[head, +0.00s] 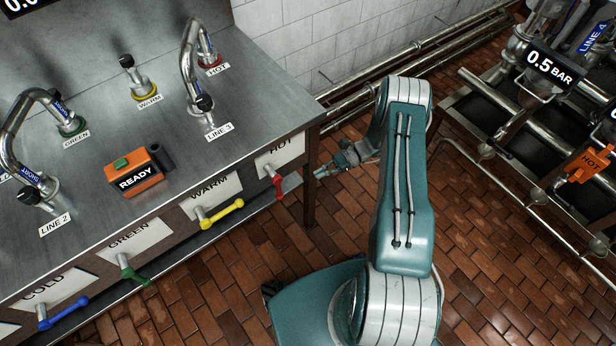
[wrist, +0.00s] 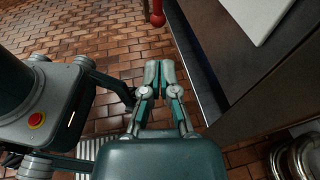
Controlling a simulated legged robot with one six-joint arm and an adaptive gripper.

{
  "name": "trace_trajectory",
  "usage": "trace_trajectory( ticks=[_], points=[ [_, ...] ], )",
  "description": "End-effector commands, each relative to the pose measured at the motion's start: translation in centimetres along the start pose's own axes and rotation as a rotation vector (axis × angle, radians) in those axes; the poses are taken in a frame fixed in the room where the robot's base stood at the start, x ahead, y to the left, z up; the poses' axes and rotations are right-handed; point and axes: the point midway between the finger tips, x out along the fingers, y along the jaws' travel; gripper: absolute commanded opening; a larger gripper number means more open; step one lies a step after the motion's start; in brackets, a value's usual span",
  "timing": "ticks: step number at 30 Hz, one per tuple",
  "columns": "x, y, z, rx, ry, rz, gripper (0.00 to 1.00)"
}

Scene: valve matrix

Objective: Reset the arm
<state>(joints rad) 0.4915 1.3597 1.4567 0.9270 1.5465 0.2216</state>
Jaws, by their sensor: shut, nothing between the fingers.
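My arm stands out from my body over the tiled floor, bent at the elbow. My gripper (head: 318,174) points left toward the right end of the steel counter, just right of the red HOT handle (head: 278,187) and apart from it. In the wrist view my gripper (wrist: 159,65) is shut, with its fingertips together and nothing between them. The red ball end of a handle (wrist: 157,19) shows beyond the fingertips.
The steel counter (head: 259,97) carries several bent pipes and an orange READY box (head: 137,172). Yellow (head: 222,214), green (head: 134,275) and blue (head: 63,312) handles line its front. Pipes (head: 440,50) run along the wall. Floor between is clear.

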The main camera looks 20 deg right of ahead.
Motion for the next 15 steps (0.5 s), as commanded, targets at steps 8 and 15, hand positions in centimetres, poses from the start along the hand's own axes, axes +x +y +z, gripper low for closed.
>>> trace_trajectory(
  ticks=[8, 15],
  points=[
    [-2.4, 0.1, -0.6, -0.001, -0.004, -0.002, 0.00],
    [-2.1, 0.0, -0.5, 0.000, -0.001, 0.000, 0.00]
  ],
)
